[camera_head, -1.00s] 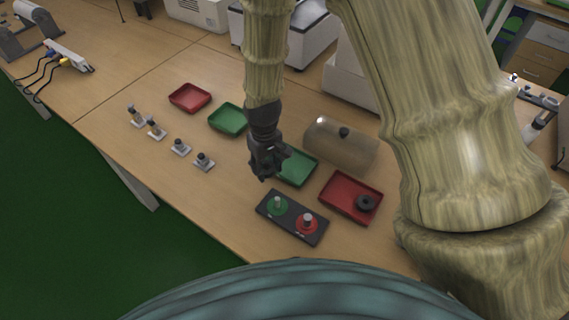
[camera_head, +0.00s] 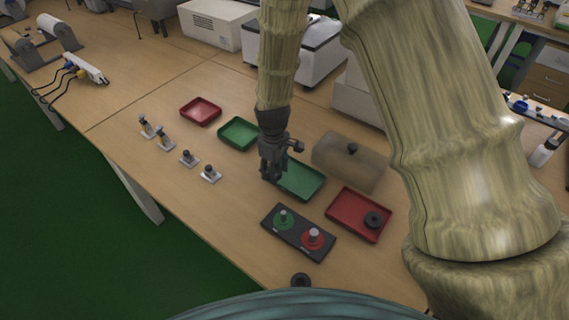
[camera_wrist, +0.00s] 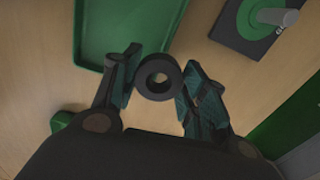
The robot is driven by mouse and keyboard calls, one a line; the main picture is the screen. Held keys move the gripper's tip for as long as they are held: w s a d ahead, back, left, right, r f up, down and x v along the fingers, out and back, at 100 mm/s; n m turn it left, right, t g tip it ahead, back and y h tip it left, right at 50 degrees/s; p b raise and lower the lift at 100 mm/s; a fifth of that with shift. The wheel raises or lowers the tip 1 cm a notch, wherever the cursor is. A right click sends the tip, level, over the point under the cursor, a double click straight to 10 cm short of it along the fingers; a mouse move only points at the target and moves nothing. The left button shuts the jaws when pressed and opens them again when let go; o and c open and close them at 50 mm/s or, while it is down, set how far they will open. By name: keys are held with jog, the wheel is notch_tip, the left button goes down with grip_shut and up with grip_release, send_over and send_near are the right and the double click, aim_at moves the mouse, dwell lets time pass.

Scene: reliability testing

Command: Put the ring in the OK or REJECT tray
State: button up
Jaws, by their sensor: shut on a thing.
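My gripper (camera_head: 270,176) hangs just left of the larger green tray (camera_head: 302,192), over the table. In the wrist view my gripper (camera_wrist: 158,92) has its two fingers on either side of a dark ring (camera_wrist: 158,77) and is shut on it. The ring's hole faces the camera. The green tray also shows at upper left in the wrist view (camera_wrist: 88,50). The larger red tray (camera_head: 346,228) stands to the right and holds another dark ring (camera_head: 374,220). One more dark ring (camera_head: 301,280) lies near the front edge of the table.
A dark plate (camera_head: 297,238) with a green and a red disc, each with a peg, lies in front of the trays. A smaller red tray (camera_head: 200,111) and green tray (camera_head: 238,133) stand behind. Several small fixtures (camera_head: 188,159) stand at left. A translucent cover (camera_head: 348,162) is behind.

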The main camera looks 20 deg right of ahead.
jog(key=w+d, duration=0.2)
jog(key=w+d+p, duration=0.1)
jog(key=w+d, duration=0.1)
jog(key=shift+f, duration=0.3)
jog(key=shift+f+p, duration=0.6)
jog(key=shift+f, duration=1.15)
jog(key=shift+f, duration=0.1)
jog(key=o, duration=0.9)
jog(key=shift+o, duration=0.2)
notch_tip(320, 180, up, 12)
jog(key=b, duration=0.2)
jog(key=shift+b, duration=0.35)
